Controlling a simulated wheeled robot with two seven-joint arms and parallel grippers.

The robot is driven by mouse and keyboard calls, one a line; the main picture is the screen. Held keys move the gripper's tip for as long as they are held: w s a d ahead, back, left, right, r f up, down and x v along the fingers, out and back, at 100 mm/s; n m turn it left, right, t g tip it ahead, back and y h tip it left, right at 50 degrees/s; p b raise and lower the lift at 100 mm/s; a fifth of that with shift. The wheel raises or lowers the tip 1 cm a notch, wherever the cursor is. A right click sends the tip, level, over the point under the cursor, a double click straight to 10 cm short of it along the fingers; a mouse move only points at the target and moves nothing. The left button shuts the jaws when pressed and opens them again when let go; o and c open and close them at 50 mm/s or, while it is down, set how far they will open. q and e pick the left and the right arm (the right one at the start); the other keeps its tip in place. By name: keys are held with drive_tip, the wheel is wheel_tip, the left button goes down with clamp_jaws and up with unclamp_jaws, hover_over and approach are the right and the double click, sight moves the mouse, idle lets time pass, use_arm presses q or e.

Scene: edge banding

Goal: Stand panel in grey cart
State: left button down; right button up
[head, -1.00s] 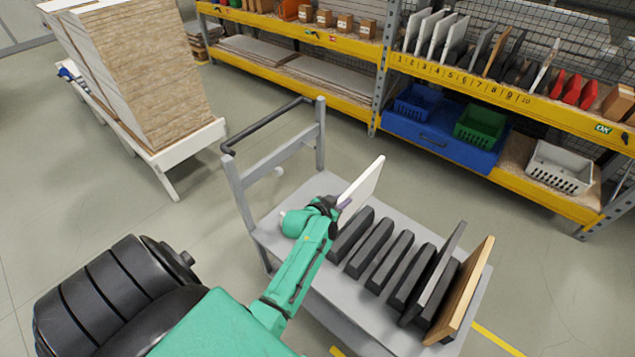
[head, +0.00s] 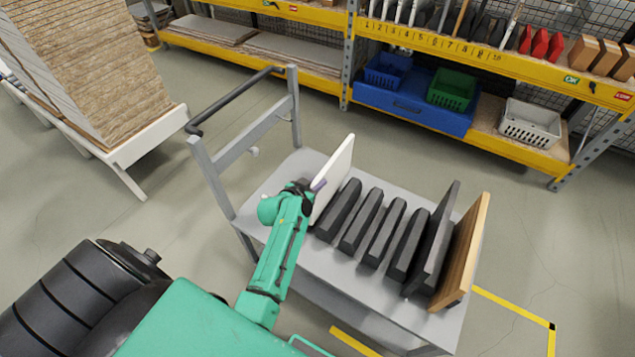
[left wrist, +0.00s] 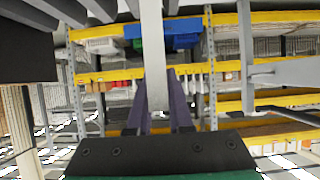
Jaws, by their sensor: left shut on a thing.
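A white panel (head: 335,175) stands upright at the left end of the row of dark dividers on the grey cart (head: 275,187). My left gripper (head: 317,186) is shut on the panel's near edge. In the left wrist view the panel (left wrist: 154,60) runs between the two purple fingers of my left gripper (left wrist: 160,115). The panel's lower edge looks down at the cart's deck beside the first divider (head: 340,207); whether it touches the deck I cannot tell. My right gripper is not in view.
A dark grey panel (head: 437,240) and a wood-coloured panel (head: 466,250) stand at the cart's right end. The cart's handle frame (head: 247,143) rises at its left. Behind is a yellow shelf rack with blue, green (head: 452,88) and white bins. Stacked boards (head: 95,70) stand far left.

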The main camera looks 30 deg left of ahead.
use_arm(q)
wheel_tip(320, 180, down, 6)
drive_tip(key=b, duration=0.5)
drive_tip(key=shift+f, duration=0.25)
drive_tip(key=shift+w, duration=0.1)
drive_tip(key=c, duration=0.7)
unclamp_jaws()
drive_tip(key=shift+c, duration=0.2)
drive_tip(key=v, duration=1.4)
drive_tip(key=shift+s+r, duration=0.2)
drive_tip(key=shift+s, duration=0.1)
drive_tip(key=shift+d+f, duration=0.1)
